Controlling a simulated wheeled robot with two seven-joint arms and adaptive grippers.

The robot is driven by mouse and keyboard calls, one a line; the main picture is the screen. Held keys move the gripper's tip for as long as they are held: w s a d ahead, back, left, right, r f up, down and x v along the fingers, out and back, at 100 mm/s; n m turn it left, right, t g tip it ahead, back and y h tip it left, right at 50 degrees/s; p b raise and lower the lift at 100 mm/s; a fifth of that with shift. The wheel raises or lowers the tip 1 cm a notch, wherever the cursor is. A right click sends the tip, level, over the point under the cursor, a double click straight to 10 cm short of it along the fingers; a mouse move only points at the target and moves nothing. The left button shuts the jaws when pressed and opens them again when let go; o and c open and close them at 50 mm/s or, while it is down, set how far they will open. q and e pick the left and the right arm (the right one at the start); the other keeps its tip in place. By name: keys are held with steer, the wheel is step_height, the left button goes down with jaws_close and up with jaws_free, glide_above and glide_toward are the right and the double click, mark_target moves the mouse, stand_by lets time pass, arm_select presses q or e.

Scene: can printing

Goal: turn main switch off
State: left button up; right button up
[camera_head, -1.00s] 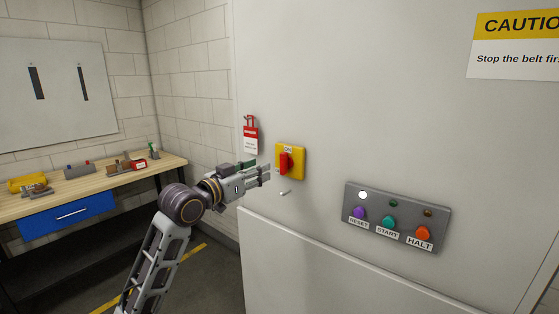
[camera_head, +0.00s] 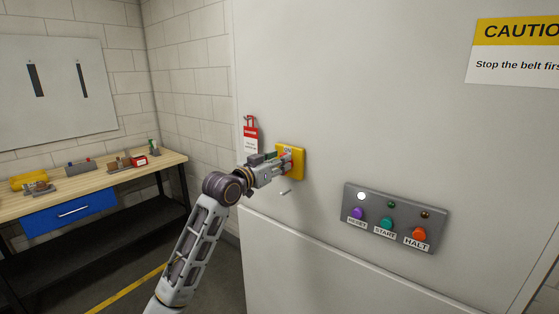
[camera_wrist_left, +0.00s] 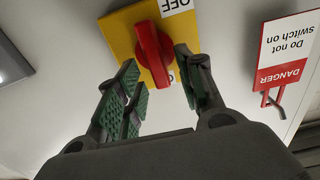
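The main switch is a red rotary handle (camera_wrist_left: 153,52) on a yellow plate (camera_head: 297,164) fixed to the grey cabinet. In the left wrist view an OFF label shows at the top of the yellow plate (camera_wrist_left: 122,34), and another label is partly hidden near the right finger. My left gripper (camera_head: 287,160) is at the switch. In the left wrist view its green-padded fingers (camera_wrist_left: 160,92) are spread on either side of the handle's near end, with gaps visible. My right gripper is out of view.
A red and white danger tag (camera_head: 250,137) hangs left of the switch. A small peg (camera_head: 285,192) sticks out below it. A button panel (camera_head: 395,217) is mounted to the right. A workbench (camera_head: 110,182) with several items stands at the left.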

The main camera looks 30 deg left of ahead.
arm_select(q)
steer(key=shift+w, duration=0.4)
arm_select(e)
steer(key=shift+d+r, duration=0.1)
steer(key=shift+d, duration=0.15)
arm_select(q)
steer(key=shift+c, duration=0.5)
jaws_close()
